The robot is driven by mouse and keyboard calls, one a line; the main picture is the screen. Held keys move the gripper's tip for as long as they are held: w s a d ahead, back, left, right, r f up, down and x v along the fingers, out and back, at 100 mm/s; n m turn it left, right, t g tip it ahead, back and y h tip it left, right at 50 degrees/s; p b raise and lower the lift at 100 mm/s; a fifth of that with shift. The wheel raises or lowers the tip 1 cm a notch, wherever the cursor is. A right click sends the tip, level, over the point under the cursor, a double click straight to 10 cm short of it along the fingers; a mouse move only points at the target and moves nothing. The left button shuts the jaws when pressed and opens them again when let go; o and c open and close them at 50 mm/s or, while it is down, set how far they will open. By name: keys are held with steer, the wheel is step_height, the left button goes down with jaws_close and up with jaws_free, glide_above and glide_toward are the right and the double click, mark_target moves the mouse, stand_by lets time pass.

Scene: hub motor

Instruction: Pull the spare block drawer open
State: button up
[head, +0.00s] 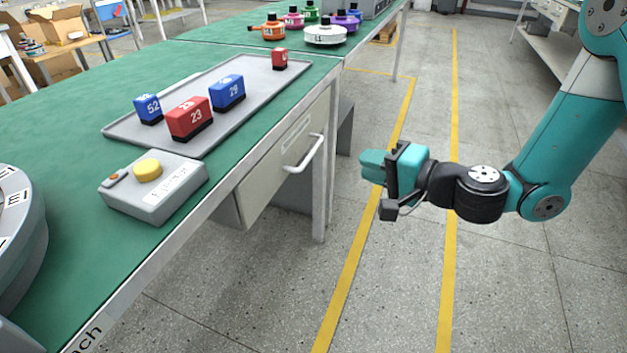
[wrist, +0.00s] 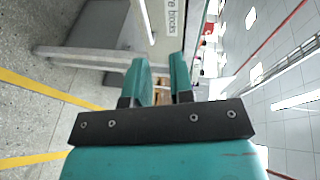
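The drawer front (head: 262,178) is a pale grey panel under the green bench, with a label near its top. It looks about flush with the bench edge, so the drawer appears closed. Its light bar handle (head: 304,156) sticks out from the front; in the wrist view the handle (wrist: 147,22) shows beyond the fingertips, beside the partly cut-off label "blocks" (wrist: 172,18). My gripper (head: 364,166) is to the right of the handle, apart from it, with its fingers pointing toward the drawer. In the wrist view its two teal fingers (wrist: 164,62) stand apart with nothing between them.
A grey tray (head: 113,128) with several numbered red and blue blocks lies on the bench. A grey box with a yellow button (head: 148,168) stands nearer. A bench leg (head: 320,215) stands right of the drawer. The floor around my gripper is clear.

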mark_target(313, 149)
steer(key=shift+m+t+h, duration=0.4)
steer(key=shift+m+t, duration=0.1)
steer(key=shift+m, duration=0.3)
steer(key=f+x, duration=0.1)
steer(key=x, duration=0.5)
steer(key=d+f+p+x, duration=0.1)
steer(key=x, duration=0.4)
steer(key=w+f+p+x, duration=0.1)
steer(key=x, duration=0.5)
steer(key=shift+w, duration=0.25)
steer(key=shift+c, duration=0.5)
steer(key=shift+d, duration=0.1)
jaws_close()
